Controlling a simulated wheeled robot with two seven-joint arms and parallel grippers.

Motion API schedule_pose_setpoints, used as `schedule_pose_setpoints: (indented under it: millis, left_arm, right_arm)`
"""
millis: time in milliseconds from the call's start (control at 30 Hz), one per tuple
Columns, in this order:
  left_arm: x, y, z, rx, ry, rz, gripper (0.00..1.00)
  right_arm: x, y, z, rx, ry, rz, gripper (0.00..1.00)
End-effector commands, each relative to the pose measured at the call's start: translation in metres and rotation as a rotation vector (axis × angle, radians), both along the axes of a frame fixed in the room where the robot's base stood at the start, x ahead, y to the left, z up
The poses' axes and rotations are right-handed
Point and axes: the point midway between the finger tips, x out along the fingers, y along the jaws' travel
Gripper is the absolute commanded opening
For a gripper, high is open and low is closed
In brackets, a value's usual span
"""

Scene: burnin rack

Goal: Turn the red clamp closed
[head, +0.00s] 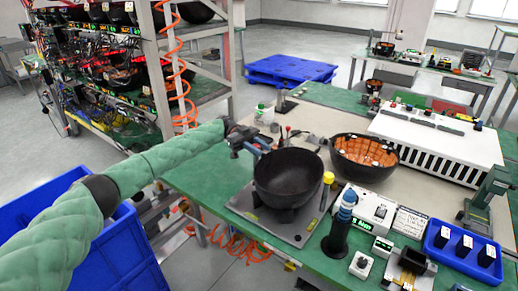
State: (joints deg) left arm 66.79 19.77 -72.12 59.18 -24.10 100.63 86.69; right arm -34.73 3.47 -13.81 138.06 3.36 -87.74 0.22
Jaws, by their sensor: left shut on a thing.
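My left arm comes in from the left, and its gripper (262,143) is at the back left rim of a black bowl (288,174). The bowl sits upright on a grey plate (248,208) on the green bench. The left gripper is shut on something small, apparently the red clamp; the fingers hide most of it. A small red tip (288,129) shows just right of the fingers, and I cannot tell whether it belongs to the clamp. The clamp's angle cannot be made out. My right gripper is not in view.
A second bowl with an orange-brown inside (364,154) stands right of the black bowl. A dark cylinder with a blue top (340,225), control boxes (377,210) and a blue tray (462,250) crowd the front right. A blue bin (95,245) is below my left arm.

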Motion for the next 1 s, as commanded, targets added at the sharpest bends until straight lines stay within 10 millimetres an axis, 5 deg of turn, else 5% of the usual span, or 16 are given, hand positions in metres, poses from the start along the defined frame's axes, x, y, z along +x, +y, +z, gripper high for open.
schedule_pose_setpoints:
  millis: [67, 100, 200, 567, 1000]
  left_arm:
    - [0.000, 0.000, 0.001, -0.001, -0.001, 0.000, 0.04]
    - [0.000, 0.000, 0.000, -0.001, -0.001, 0.000, 0.34]
    - [0.000, 0.000, 0.000, -0.001, -0.001, 0.000, 0.48]
    - [0.005, 0.004, -0.001, 0.000, 0.000, 0.001, 0.48]
    - [0.050, 0.044, -0.002, 0.000, 0.000, 0.001, 0.48]
  right_arm:
    - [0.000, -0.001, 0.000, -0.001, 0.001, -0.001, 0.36]
    - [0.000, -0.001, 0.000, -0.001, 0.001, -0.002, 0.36]
    - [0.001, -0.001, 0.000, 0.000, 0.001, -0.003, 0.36]
    - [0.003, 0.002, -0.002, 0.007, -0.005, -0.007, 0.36]
    - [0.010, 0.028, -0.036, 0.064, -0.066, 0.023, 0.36]
